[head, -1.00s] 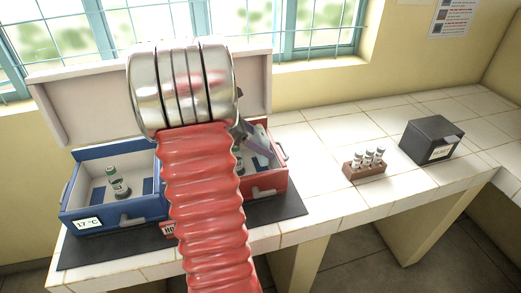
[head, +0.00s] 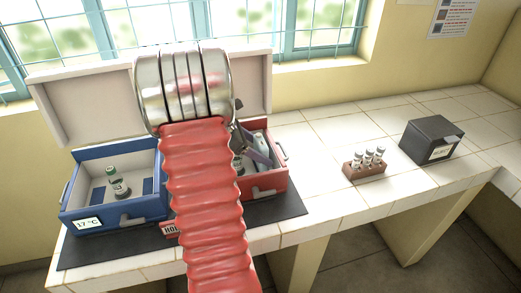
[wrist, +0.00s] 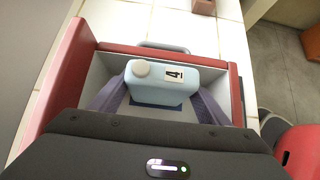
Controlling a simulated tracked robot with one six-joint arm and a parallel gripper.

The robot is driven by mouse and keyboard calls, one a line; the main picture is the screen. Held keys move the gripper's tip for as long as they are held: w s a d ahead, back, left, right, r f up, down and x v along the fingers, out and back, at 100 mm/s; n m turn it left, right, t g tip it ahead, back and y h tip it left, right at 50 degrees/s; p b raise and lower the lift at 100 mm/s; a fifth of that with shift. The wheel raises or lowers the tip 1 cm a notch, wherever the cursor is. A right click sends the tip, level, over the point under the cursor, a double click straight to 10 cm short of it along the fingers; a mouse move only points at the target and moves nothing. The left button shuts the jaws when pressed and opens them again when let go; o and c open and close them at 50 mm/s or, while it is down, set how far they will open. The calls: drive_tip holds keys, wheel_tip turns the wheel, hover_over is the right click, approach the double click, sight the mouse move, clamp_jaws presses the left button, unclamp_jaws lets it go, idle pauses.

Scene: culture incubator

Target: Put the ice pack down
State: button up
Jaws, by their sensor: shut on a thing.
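The ice pack (wrist: 160,80) is a pale blue flat bottle with a white cap and a label reading 4. In the wrist view it is between the two purple-grey fingers of my gripper (wrist: 158,97), which is shut on it. It is inside the red-walled box (wrist: 62,95), over a dark blue patch on the box floor. I cannot tell whether it touches the floor. In the head view my arm hides most of the gripper (head: 250,143) above the red box (head: 266,184); only part of the pack shows.
A blue box (head: 115,212) marked 17 °C stands left, with a green-capped vial (head: 117,183) inside. A raised lid (head: 85,105) is behind the boxes. A vial rack (head: 364,172) and a dark grey box (head: 430,142) stand right on the tiled counter, with free tiles between.

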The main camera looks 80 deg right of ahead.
drive_tip(key=shift+f, duration=0.1)
drive_tip(key=o, duration=1.4)
drive_tip(key=shift+w+r, duration=0.15)
drive_tip(key=shift+r, duration=0.15)
drive_tip(key=v, duration=1.1)
drive_tip(key=shift+w+a+r, duration=0.1)
drive_tip(key=shift+r, duration=0.1)
drive_tip(key=shift+a, duration=0.1)
